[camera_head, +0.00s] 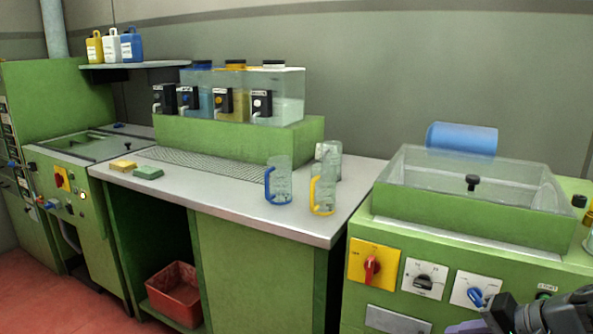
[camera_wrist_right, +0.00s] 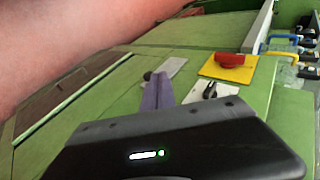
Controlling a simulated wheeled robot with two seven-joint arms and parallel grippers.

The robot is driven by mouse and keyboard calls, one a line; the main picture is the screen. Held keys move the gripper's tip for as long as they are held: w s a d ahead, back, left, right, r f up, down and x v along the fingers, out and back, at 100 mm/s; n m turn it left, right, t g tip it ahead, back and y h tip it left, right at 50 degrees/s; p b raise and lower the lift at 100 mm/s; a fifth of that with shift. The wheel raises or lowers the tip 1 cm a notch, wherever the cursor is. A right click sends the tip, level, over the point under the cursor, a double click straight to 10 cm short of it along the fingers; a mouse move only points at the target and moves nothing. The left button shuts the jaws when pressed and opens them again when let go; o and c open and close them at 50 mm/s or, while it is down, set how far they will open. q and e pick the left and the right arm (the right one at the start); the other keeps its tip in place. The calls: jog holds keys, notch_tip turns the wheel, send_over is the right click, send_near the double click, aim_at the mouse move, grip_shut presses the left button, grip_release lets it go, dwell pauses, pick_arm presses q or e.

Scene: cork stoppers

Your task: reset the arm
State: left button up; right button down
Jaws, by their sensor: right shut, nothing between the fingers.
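My right gripper (camera_head: 468,326) is at the bottom right of the head view, in front of the green machine's control panel. In the right wrist view its purple-grey fingers (camera_wrist_right: 158,92) are together with nothing between them. They point toward the green panel, near a grey plate (camera_wrist_right: 172,80). My left gripper is in neither view. No cork stopper can be made out.
The green machine (camera_head: 360,303) with a red knob (camera_head: 372,268) and a clear lid (camera_head: 480,180) fills the right. A blue-handled jug (camera_head: 281,180) and a yellow-handled jug (camera_head: 325,180) stand on the grey counter (camera_head: 235,205). A red bin (camera_head: 173,300) sits below.

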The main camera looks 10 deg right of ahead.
jog(key=a+f+n+g+h, duration=0.15)
jog(key=a+f, duration=0.25)
jog(key=f, duration=0.4)
jog(key=s+a+f+g, duration=0.15)
jog(key=a+f, duration=0.25)
jog(key=f, duration=0.5)
jog(key=a+f+n+g, duration=0.15)
jog(key=a+f, duration=0.25)
jog(key=f, duration=0.4)
jog(key=s+a+f+n+g, duration=0.2)
jog(key=s+a+f, duration=0.5)
jog(key=a+f, duration=0.45)
jog(key=s+a+f+n+p, duration=0.1)
jog(key=s+a+f+n, duration=0.2)
jog(key=s+a, duration=0.65)
notch_tip(320, 180, up, 18)
jog(key=w+p, duration=0.1)
jog(key=p, duration=1.6)
jog(key=shift+d+f, duration=0.15)
jog(key=shift+d, duration=0.05)
jog(key=shift+w+g, duration=0.1)
jog(key=shift+g, duration=0.15)
